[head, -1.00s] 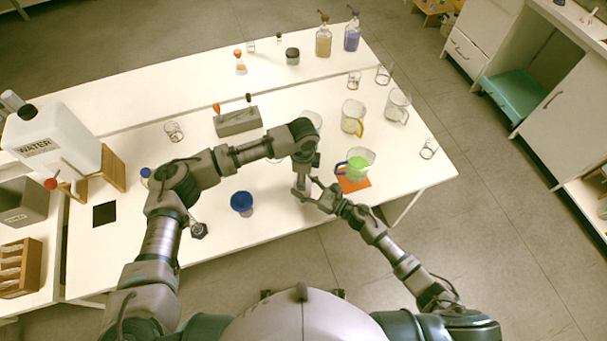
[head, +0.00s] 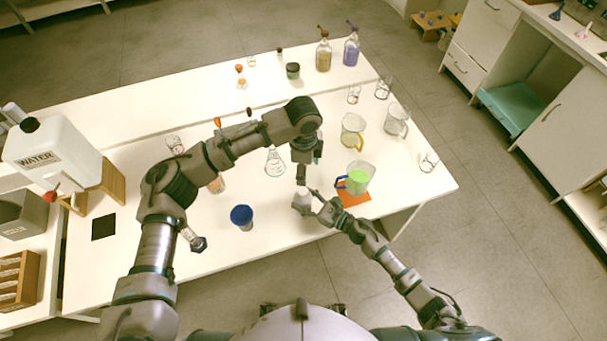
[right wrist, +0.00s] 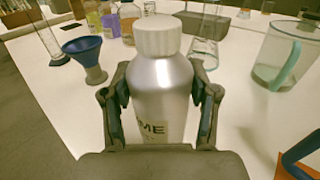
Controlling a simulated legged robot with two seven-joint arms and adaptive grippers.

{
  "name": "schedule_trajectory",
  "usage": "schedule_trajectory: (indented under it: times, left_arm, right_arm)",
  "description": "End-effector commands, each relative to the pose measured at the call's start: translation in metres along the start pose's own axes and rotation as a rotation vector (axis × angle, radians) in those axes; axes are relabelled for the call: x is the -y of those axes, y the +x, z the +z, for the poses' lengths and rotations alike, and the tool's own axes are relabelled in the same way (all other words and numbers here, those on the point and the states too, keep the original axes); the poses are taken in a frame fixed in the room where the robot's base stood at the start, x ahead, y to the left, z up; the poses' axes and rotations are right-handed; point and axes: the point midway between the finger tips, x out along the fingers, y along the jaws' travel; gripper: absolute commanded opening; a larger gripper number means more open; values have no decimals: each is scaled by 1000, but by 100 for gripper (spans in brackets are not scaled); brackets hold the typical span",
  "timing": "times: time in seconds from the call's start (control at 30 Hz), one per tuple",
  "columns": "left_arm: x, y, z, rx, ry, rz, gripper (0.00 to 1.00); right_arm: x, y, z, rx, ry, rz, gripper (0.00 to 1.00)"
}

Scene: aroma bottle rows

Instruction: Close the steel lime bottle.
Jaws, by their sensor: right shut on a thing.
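The steel lime bottle (right wrist: 160,95) stands upright in the right wrist view, with part of its label reading "ME". A white ribbed cap (right wrist: 158,36) sits on its mouth; I cannot tell how tight it is. My right gripper (right wrist: 160,118) is shut around the bottle's body, one finger on each side. In the head view the bottle (head: 302,204) is small, near the table's front edge, with my right gripper (head: 314,204) at its right. My left gripper (head: 301,174) points down just above the cap, and its fingers are too small to read. It is outside the right wrist view.
A blue funnel-topped vessel (head: 242,215) stands left of the bottle. A conical flask (head: 275,162) and glass jugs (head: 353,130) stand behind. The front left tabletop is mostly clear.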

Motion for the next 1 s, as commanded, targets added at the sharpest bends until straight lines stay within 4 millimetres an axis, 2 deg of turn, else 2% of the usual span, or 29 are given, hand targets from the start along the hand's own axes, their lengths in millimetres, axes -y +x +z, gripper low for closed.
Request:
schedule_trajectory:
  times: [0.3, 0.33, 0.43, 0.8, 0.87, 1.0]
  left_arm:
    - [0, -3, 0, 0, 0, 0, 64]
    - [0, -3, 0, 0, -1, 0, 64]
    - [0, -3, 0, 0, -1, 0, 64]
    - [0, -3, 0, 0, -1, 0, 64]
    - [0, -3, 0, 0, -1, 0, 64]
    - [0, -3, 0, 0, -1, 0, 64]
  right_arm:
    - [0, 0, 0, -1, 0, -1, 0]
    - [0, 0, 0, -1, 0, -1, 64]
    - [0, 0, 0, -1, 0, -1, 88]
    - [0, -3, 0, -1, 0, 0, 88]
    - [0, -8, -1, -2, 1, 0, 88]
    - [0, -30, -2, -3, 0, -1, 88]
